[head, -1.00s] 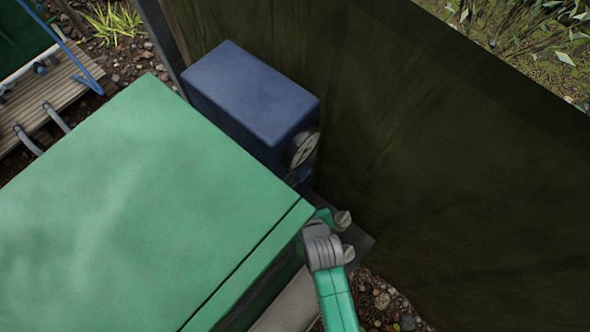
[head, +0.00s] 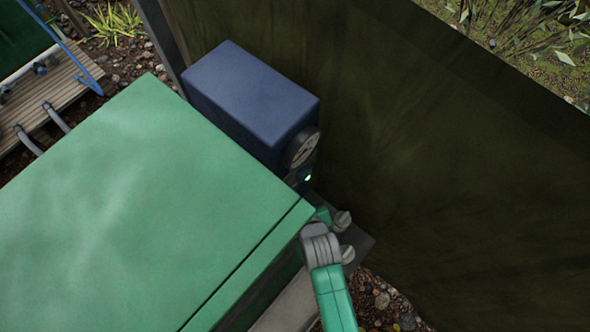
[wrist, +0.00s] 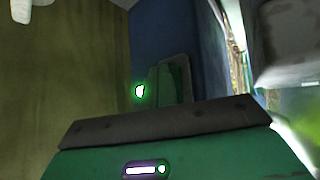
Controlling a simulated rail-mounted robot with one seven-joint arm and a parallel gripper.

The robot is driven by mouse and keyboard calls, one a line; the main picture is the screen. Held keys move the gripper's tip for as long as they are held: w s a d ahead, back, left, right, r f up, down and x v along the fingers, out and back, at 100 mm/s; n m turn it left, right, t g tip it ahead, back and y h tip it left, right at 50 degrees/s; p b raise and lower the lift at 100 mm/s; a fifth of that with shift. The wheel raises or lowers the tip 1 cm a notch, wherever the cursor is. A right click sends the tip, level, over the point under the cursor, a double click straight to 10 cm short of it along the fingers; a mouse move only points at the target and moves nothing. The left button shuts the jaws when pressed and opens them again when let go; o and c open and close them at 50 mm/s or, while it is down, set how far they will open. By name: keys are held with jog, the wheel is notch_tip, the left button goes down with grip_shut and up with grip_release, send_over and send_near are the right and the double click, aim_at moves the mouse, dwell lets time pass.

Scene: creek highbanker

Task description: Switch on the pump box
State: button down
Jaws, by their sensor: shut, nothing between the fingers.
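The pump box (head: 250,92) is a dark blue box against the dark sheet wall in the head view. A round grey dial (head: 301,148) sits on its right end face. Below the dial a small green light (head: 307,178) glows. In the wrist view the blue side of the box (wrist: 165,30) is close ahead, and the green light (wrist: 140,91) glows near my fingers. My gripper (wrist: 172,78) is shut and empty, its fingers at the face of the box. Whether they touch it cannot be told. The fingers are not clear in the head view.
A dark green sheet wall (head: 420,170) stands close behind and right of the box. A wooden slatted deck (head: 40,105) with grey pipes is at the far left. Stones (head: 380,300) cover the ground at the lower right.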

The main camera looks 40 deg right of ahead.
jog(key=shift+s, duration=0.15)
jog(key=shift+s+p, duration=0.45)
jog(key=shift+s, duration=0.2)
jog(key=s, duration=0.1)
jog(key=s+p, duration=0.1)
jog(key=s, duration=0.1)
jog(key=s+p, duration=0.1)
jog(key=s, duration=0.1)
jog(key=shift+d+r, duration=0.35)
jog(key=shift+r, duration=0.05)
